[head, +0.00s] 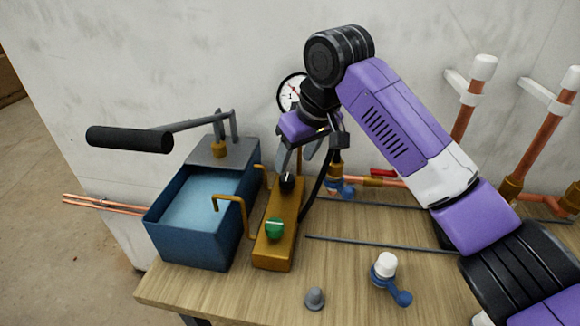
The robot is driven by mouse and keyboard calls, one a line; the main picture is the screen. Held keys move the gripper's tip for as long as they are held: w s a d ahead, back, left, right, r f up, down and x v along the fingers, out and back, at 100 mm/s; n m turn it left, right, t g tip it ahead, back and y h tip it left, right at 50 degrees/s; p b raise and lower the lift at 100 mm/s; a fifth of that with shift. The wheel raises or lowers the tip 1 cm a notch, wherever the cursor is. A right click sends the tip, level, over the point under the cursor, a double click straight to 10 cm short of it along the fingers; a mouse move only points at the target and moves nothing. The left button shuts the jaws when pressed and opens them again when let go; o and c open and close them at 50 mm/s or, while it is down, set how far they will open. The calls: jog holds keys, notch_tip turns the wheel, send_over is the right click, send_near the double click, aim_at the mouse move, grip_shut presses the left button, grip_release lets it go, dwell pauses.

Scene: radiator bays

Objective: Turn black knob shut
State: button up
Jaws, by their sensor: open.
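The black knob (287,182) sits on top of the brass-coloured block (276,256), toward its far end. A light pointer mark shows on its top. My gripper (295,163) is open and points down just above and behind the black knob, with nothing seen between its fingers. The arm reaches in from the right, and part of the gripper is hidden by its own wrist. I cannot tell whether a fingertip touches the knob. A green knob (275,228) with a light mark sits nearer on the same block.
A blue water tank (187,247) with a black-handled lever (130,139) stands left of the block. A gauge (293,92) is behind the gripper. A grey cap (314,299), a white-and-blue valve piece (388,272) and thin rods (370,243) lie on the wooden bench (225,291). Copper pipes rise at right.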

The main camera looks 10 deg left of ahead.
aim_at(287, 178)
jog(key=x, duration=0.7)
jog(key=shift+w+f, duration=0.1)
jog(key=shift+f, duration=0.05)
jog(key=shift+a, duration=0.1)
grip_shut()
